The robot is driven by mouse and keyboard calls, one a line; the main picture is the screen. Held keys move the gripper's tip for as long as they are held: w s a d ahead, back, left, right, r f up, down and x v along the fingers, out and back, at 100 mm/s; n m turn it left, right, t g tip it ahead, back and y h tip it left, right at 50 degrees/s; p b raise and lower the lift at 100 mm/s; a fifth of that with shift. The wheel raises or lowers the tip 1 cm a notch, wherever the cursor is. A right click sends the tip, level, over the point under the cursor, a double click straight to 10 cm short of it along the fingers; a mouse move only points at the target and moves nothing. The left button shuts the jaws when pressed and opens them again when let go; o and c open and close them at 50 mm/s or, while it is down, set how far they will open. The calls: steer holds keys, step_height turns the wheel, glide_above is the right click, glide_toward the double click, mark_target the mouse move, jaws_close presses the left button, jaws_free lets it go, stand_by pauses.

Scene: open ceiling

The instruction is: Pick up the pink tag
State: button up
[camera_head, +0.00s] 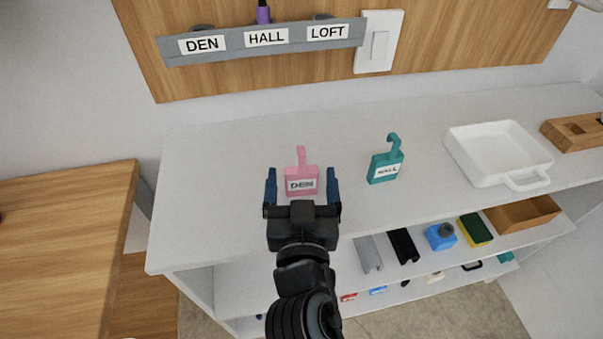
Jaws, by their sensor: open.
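The pink tag (301,173), with a hook at its top and a white label reading DEN, is on the white shelf top. My gripper (302,178) is open, with its two blue fingers on the left and right of the tag's body in the camera_head view. The tag's lower edge is close to the gripper's palm in the picture. I cannot tell whether the fingers touch the tag or how high they are above the surface.
A teal tag (385,162) labelled HALL lies to the right. A white dish (497,152) and a wooden block (574,131) stand farther right. A grey rack (262,42) labelled DEN, HALL, LOFT is on the wall panel, near a light switch (379,42). The shelf top's left part is clear.

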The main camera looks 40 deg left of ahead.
steer(key=shift+w+a, duration=0.45)
steer(key=shift+w, duration=0.1)
steer(key=shift+c, duration=0.3)
steer(key=c, duration=1)
